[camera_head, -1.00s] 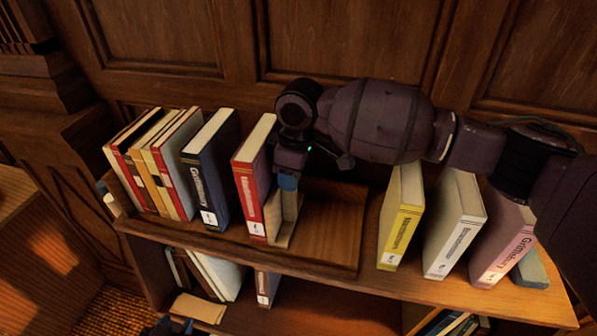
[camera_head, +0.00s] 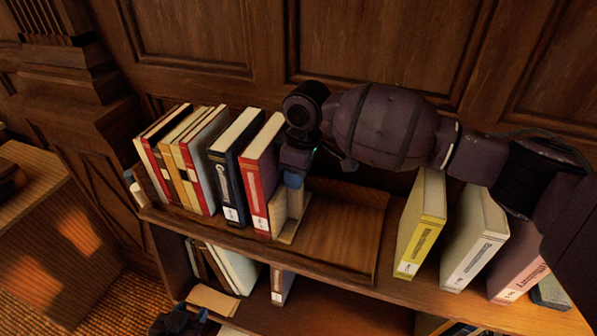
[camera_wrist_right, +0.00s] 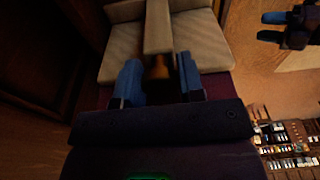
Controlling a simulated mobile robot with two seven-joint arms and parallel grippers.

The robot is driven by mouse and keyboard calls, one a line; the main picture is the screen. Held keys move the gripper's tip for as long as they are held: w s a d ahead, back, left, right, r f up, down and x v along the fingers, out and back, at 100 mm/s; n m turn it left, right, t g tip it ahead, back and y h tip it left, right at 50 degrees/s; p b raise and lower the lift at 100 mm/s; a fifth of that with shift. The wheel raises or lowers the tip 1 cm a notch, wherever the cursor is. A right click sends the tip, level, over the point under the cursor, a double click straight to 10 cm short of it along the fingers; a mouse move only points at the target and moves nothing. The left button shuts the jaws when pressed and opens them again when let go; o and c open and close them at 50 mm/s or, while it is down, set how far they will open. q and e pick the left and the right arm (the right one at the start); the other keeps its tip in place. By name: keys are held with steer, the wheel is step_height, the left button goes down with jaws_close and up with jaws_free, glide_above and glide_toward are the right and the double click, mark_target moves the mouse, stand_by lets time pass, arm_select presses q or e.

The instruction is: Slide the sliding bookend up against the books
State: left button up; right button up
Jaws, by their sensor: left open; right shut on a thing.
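The tan sliding bookend (camera_head: 297,219) stands upright on the top shelf, at the right side of the red book (camera_head: 256,184). Any sliver of gap there is too small to tell. My right gripper (camera_head: 293,180) is shut on the bookend's upright fin. In the right wrist view the fin (camera_wrist_right: 158,28) runs between the blue fingertips (camera_wrist_right: 160,82). The red book leans close to the dark blue book (camera_head: 229,177), with several red, tan and grey books (camera_head: 182,165) left of it. My left gripper (camera_wrist_right: 288,27) is open and empty, low in front of the shelf.
A bare wooden tray surface (camera_head: 338,235) lies right of the bookend. Beyond it stand a yellow book (camera_head: 419,228), a white book (camera_head: 473,243) and a pink book (camera_head: 517,268). Wood panelling closes the back. A lower shelf holds more books (camera_head: 234,268).

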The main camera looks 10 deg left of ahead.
mark_target(263, 134)
steer(key=shift+a, duration=0.15)
steer(key=shift+w+a, duration=0.15)
steer(key=shift+a, duration=0.8)
steer(key=shift+w+a, duration=0.2)
steer(key=shift+a, duration=0.75)
steer(key=shift+w+a, duration=0.15)
steer(key=shift+a, duration=0.9)
steer(key=shift+w+a, duration=0.15)
steer(key=shift+a, duration=0.55)
steer(key=o, duration=0.9)
steer(key=shift+w+a, duration=0.1)
steer(key=shift+o, duration=0.2)
steer(key=shift+d+r, duration=0.2)
steer(key=shift+r, duration=1.45)
steer(key=shift+d+r, duration=0.25)
steer(key=shift+r, duration=1.4)
steer(key=shift+d+r, duration=0.2)
steer(key=shift+r, duration=1.45)
steer(key=shift+s+f, duration=0.1)
steer(key=shift+s, duration=0.1)
